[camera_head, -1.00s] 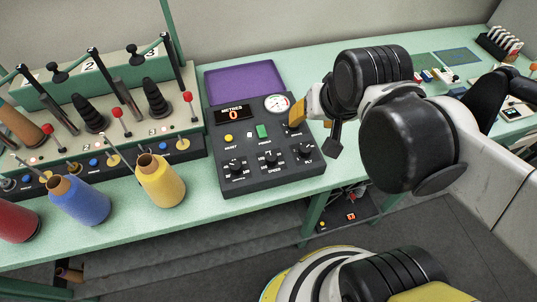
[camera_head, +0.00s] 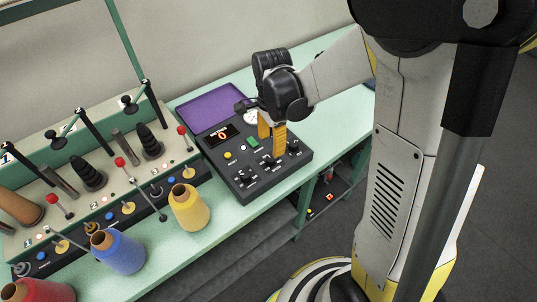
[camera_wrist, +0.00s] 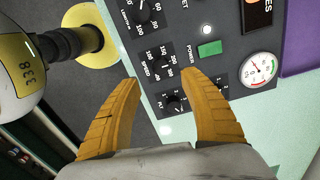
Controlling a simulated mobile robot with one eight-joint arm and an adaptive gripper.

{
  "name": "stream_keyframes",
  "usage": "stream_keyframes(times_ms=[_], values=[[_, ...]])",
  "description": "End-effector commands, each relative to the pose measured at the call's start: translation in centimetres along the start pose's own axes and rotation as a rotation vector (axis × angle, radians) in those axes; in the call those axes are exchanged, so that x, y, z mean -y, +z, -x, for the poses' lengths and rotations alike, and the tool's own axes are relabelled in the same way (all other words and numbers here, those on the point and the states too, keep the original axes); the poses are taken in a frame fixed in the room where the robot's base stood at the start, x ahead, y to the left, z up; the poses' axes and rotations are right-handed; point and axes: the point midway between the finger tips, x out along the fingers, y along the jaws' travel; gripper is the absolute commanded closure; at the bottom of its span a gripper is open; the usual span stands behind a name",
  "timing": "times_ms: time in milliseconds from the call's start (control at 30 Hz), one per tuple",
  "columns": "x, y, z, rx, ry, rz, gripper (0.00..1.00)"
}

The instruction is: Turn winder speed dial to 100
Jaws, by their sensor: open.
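The winder control box (camera_head: 215,165) is dark, with a row of three black knobs. The middle knob, labelled SPEED (camera_wrist: 158,58), has a printed scale around it; I cannot tell for sure where its pointer stands. It also shows in the head view (camera_head: 268,161), close to the finger ends. My gripper (camera_wrist: 161,78) has yellow-orange fingers, spread apart and empty. In the wrist view the speed dial lies just ahead of the gap between the fingertips. In the head view the gripper (camera_head: 272,143) hangs over the box, pointing down. Contact is not visible.
A PLY knob (camera_wrist: 172,102) and another knob (camera_wrist: 143,11) flank the speed dial. A green power button (camera_wrist: 209,48) and a round gauge (camera_wrist: 258,69) are close by. A yellow yarn cone (camera_head: 188,208) stands left of the box. The bench (camera_head: 325,125) to the right is clear.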

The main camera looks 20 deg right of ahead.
Motion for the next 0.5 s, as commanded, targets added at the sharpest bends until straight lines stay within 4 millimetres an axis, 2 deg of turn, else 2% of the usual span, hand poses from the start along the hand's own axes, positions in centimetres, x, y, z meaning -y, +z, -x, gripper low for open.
stream_keyframes(times_ms=[33,200,333,500], values=[[0.1,0.0,-1.4,0.0,0.0,0.0,0.49],[0.1,0.0,-4.8,0.0,-0.001,0.002,0.49],[0.1,0.0,-6.5,0.0,-0.001,0.002,0.49],[0.1,0.0,-7.6,0.0,-0.001,0.002,0.49]])
